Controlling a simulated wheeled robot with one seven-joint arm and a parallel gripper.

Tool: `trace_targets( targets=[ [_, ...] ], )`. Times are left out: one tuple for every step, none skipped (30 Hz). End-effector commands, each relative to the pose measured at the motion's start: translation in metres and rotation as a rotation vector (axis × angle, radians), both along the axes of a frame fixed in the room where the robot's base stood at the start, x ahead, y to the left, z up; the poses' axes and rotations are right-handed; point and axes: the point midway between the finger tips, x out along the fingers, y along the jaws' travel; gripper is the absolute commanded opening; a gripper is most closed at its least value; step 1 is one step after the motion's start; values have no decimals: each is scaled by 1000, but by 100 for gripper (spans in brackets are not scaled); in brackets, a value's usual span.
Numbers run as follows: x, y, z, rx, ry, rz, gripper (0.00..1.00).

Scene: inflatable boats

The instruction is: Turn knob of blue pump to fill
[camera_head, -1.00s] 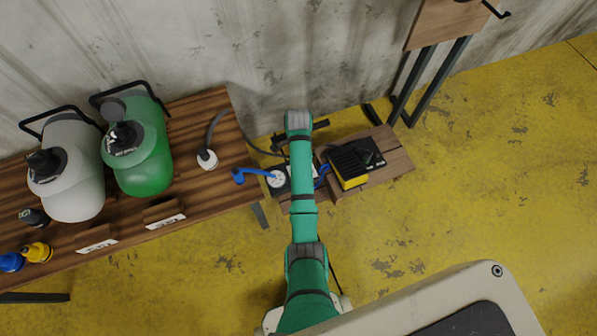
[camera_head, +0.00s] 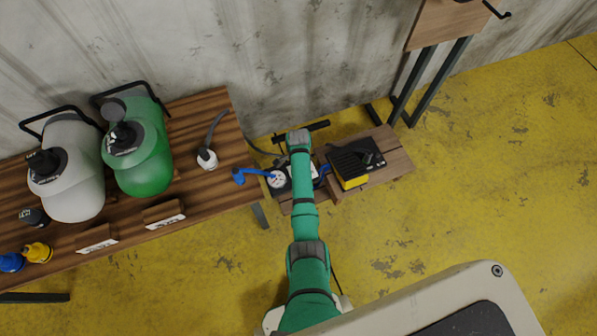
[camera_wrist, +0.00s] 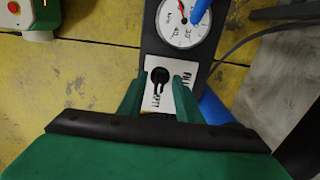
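The pump's black knob (camera_wrist: 158,77) sits on a white plate (camera_wrist: 181,92) with partly hidden lettering; "FILL" seems to read on the right. The plate is on a dark panel with a round gauge (camera_wrist: 184,18) and a blue hose (camera_wrist: 199,8). My gripper (camera_wrist: 157,88) is open, its green fingers spread on either side of the knob with white plate showing between. I cannot tell whether either finger touches the knob. In the head view, the gauge (camera_head: 277,179) and blue hose (camera_head: 239,176) show left of my arm, which hides the knob and fingers.
A black and yellow box (camera_head: 350,168) stands right of my arm on the low wooden bench (camera_head: 397,161). A wooden table (camera_head: 213,116) at left holds a green tank (camera_head: 148,165) and a grey tank (camera_head: 77,190). The wall is close behind; yellow floor is clear at right.

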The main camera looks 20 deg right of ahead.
Motion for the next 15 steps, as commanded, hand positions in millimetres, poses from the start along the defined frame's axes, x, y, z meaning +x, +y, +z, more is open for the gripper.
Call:
trace_targets(
  targets=[
    [0, 0, 0, 0, 0, 0, 31],
    [0, 0, 0, 0, 0, 0, 31],
    [0, 0, 0, 0, 0, 0, 22],
    [0, 0, 0, 0, 0, 0, 14],
    [0, 0, 0, 0, 0, 0, 7],
    [0, 0, 0, 0, 0, 0, 0],
    [0, 0, 0, 0, 0, 0, 0],
    [0, 0, 0, 0, 0, 0, 0],
    [0, 0, 0, 0, 0, 0, 0],
    [0, 0, 0, 0, 0, 0, 0],
    [0, 0, 0, 0, 0, 1, 0],
    [0, 0, 0, 0, 0, 3, 0],
    [0, 0, 0, 0, 0, 5, 0],
    [0, 0, 0, 0, 0, 9, 0],
    [0, 0, 0, 0, 0, 16, 0]
  ],
)
